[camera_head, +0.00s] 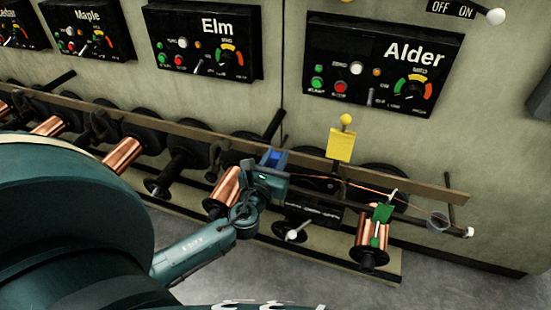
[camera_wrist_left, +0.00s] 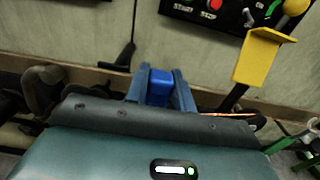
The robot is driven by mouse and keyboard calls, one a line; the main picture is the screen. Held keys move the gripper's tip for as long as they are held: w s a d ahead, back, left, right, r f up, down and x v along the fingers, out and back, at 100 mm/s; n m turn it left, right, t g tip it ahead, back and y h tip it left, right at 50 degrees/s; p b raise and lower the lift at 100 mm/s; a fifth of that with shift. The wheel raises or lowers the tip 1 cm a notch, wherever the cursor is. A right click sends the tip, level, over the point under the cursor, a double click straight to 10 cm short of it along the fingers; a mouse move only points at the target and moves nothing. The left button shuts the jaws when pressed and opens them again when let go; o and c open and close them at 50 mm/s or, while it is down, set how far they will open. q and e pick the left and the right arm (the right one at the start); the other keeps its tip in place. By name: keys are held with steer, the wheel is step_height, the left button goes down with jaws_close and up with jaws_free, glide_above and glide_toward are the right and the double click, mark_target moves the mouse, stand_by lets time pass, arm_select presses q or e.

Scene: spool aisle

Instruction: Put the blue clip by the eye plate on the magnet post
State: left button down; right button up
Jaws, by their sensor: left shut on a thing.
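My left gripper (camera_head: 274,160) is over the rail between the Elm and Alder panels. It is shut on the blue clip (camera_wrist_left: 160,88), which sits between its two fingers in the left wrist view. In the head view the blue clip (camera_head: 272,157) is small and partly hidden by the gripper. A thin copper wire (camera_head: 345,184) runs right from near the gripper. I cannot tell for certain which parts are the eye plate and the magnet post. My right gripper is not in view.
A yellow plate with a ball (camera_head: 341,145) stands up behind the rail (camera_head: 420,187), right of my left gripper; it also shows in the wrist view (camera_wrist_left: 262,58). A green clip (camera_head: 382,213) is by the right copper spool (camera_head: 371,240).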

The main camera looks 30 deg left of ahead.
arm_select(q)
steer(key=shift+f, duration=0.2)
steer(key=c, duration=1.4)
jaws_free()
steer(key=shift+o, duration=1.1)
steer(key=shift+r, duration=0.1)
